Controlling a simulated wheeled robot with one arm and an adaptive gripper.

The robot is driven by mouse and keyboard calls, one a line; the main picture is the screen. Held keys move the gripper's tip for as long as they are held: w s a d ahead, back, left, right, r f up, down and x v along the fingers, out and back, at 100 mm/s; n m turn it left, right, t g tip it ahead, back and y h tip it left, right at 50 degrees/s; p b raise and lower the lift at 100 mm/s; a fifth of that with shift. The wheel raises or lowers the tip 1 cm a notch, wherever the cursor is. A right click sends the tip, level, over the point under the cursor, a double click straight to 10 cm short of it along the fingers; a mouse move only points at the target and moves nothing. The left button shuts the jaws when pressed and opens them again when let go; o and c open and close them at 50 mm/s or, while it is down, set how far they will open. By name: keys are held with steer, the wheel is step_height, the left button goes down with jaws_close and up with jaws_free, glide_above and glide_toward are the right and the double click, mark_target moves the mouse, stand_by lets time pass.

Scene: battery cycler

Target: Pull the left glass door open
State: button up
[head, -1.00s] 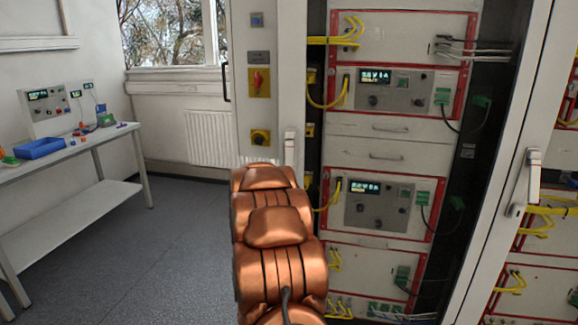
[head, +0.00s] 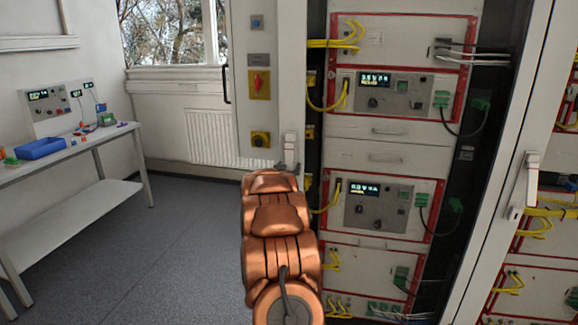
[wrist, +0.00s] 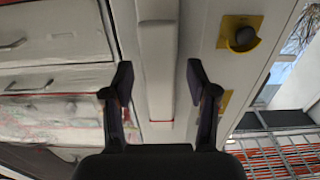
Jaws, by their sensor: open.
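The left glass door's white frame (head: 292,60) stands upright along the left side of the rack. A pale upright handle (head: 290,147) is on it. My gripper (head: 285,167) is at the lower part of this handle, with its dark fingertips just showing above my copper arm. In the wrist view, my gripper (wrist: 160,70) is open, with one finger on each side of the pale handle (wrist: 157,55). Gaps show between the handle and both fingers. I cannot tell how deep the handle lies between them. The door looks shut, but its glass is hard to make out.
A second pale handle (head: 531,180) is on the white frame at the right. A panel with a red switch (head: 259,83) and a yellow-backed knob (head: 260,139) is left of the handle. A bench (head: 70,151) stands at the far left, with open floor (head: 150,240) between.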

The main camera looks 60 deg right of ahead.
steer(key=shift+w+d, duration=0.15)
steer(key=shift+d, duration=0.25)
jaws_close()
stand_by(0.4)
